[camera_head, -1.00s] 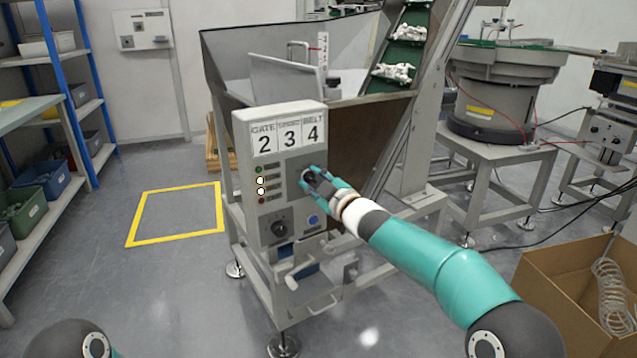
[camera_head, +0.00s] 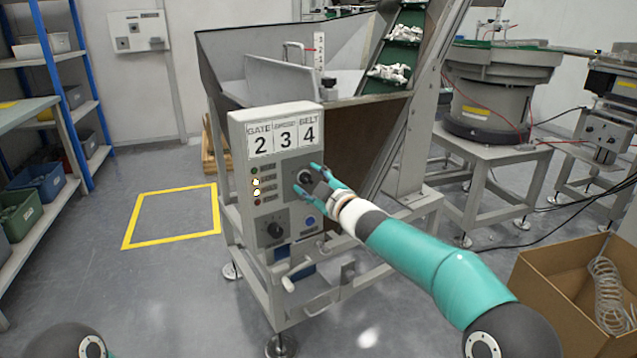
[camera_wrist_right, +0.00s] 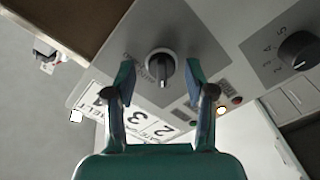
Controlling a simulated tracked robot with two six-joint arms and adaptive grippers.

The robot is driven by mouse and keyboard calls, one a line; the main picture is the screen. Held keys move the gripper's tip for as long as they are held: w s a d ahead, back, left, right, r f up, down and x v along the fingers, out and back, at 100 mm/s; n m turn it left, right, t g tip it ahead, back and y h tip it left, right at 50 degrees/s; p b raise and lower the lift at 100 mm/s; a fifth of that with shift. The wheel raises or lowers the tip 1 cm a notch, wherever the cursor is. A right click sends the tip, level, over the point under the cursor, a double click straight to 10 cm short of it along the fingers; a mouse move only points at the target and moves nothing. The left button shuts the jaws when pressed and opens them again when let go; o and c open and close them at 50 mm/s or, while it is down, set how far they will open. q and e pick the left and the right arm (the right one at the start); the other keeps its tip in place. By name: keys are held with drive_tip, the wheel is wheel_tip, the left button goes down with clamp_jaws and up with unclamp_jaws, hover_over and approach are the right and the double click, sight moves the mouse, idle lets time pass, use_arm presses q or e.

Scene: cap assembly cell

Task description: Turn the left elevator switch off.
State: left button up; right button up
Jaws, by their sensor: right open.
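The elevator control box (camera_head: 243,216) stands at the front of the hopper, with white cards reading 2, 3 and 4 on top. Its upper black rotary switch (camera_head: 304,177) is on the right side of the panel, below the cards. My right gripper (camera_head: 307,182) is open at this switch. In the right wrist view the switch (camera_wrist_right: 161,66) shows between the two spread teal fingertips (camera_wrist_right: 160,70), with gaps on both sides. A pale line on its knob points down in that view. My left gripper is out of view.
A lower black dial (camera_head: 275,230) and a blue button (camera_head: 310,222) are on the same panel. A cardboard box (camera_head: 560,300) stands at the lower right. The floor left of the machine is clear.

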drive_tip(key=shift+s, duration=0.15)
drive_tip(key=v, duration=1.1)
drive_tip(key=shift+s+d, duration=0.25)
drive_tip(key=shift+s, duration=0.05)
drive_tip(key=shift+d, duration=0.1)
drive_tip(key=d+f+m+g+h, duration=0.1)
drive_tip(key=d+f, duration=0.1)
drive_tip(key=f, duration=0.7)
drive_tip(key=d+f+m+g+h, duration=0.1)
drive_tip(key=d+f+m+h, duration=0.15)
drive_tip(key=f, duration=0.55)
drive_tip(key=s+d+f+m+g, duration=0.15)
drive_tip(key=s+f, duration=0.25)
drive_tip(key=f, duration=0.5)
drive_tip(key=s+d+f+m+g, duration=0.1)
drive_tip(key=s+f+m+g, duration=0.15)
drive_tip(key=s+f, duration=0.4)
drive_tip(key=s+f+m+g+h, duration=0.2)
drive_tip(key=s+f+m+g, duration=0.2)
drive_tip(key=s+f, duration=0.85)
drive_tip(key=s+f+m+g, duration=0.2)
drive_tip(key=s+m, duration=0.1)
drive_tip(key=s, duration=0.5)
drive_tip(key=s+f+m+g, duration=0.2)
drive_tip(key=s+g, duration=0.1)
drive_tip(key=s, duration=0.4)
wheel_tip(320, 180, up, 32)
drive_tip(key=m+p, duration=0.1)
drive_tip(key=p, duration=3)
drive_tip(key=shift+f, duration=0.15)
